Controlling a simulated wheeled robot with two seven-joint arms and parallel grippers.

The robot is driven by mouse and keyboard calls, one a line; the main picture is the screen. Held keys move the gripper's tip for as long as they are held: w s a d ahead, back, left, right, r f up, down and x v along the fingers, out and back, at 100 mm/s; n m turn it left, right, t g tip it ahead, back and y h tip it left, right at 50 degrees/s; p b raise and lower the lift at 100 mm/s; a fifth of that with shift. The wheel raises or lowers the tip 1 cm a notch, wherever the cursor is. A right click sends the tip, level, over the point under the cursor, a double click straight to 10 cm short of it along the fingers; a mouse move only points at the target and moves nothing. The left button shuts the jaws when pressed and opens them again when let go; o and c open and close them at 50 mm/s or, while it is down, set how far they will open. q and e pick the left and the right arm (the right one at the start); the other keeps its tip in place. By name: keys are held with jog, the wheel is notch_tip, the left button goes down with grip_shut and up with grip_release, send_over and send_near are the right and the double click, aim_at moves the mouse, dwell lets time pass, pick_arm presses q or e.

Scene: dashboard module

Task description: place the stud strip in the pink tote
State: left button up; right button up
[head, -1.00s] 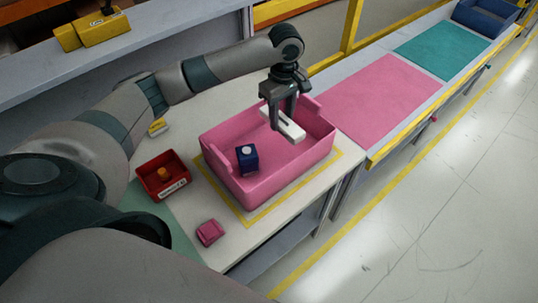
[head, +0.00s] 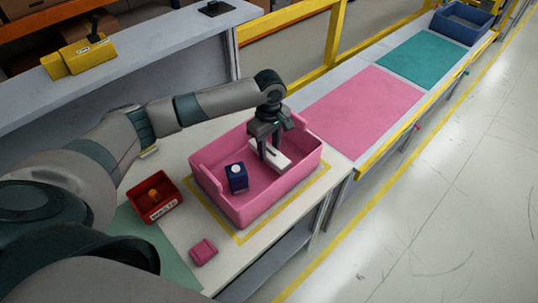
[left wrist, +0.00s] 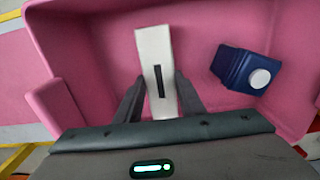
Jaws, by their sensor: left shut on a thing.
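The stud strip, a white bar with a dark slot in the left wrist view (left wrist: 156,62), is between the fingers of my left gripper (head: 262,148). The gripper is shut on it and also shows in the left wrist view (left wrist: 160,98). In the head view the white strip (head: 272,157) is inside the outline of the pink tote (head: 257,208), near its right end. I cannot tell whether the strip touches the tote floor. A dark blue block with a white round top (head: 237,178) stands in the tote, left of the strip. My right gripper is not in view.
Pink (head: 366,107) and teal (head: 425,60) mats and a blue tote (head: 461,24) lie beyond along the bench.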

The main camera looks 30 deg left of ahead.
aim_at(269, 151)
pick_arm(q)
jog(key=shift+f+p, duration=0.45)
jog(key=shift+f, duration=1.3)
jog(key=shift+f, duration=0.1)
jog(key=o, duration=1.1)
jog(key=shift+r, duration=0.65)
notch_tip(269, 151, up, 9)
jog(key=b, duration=0.2)
jog(key=shift+r+b, duration=0.2)
jog(key=shift+b, duration=0.1)
jog(key=shift+r, duration=0.8)
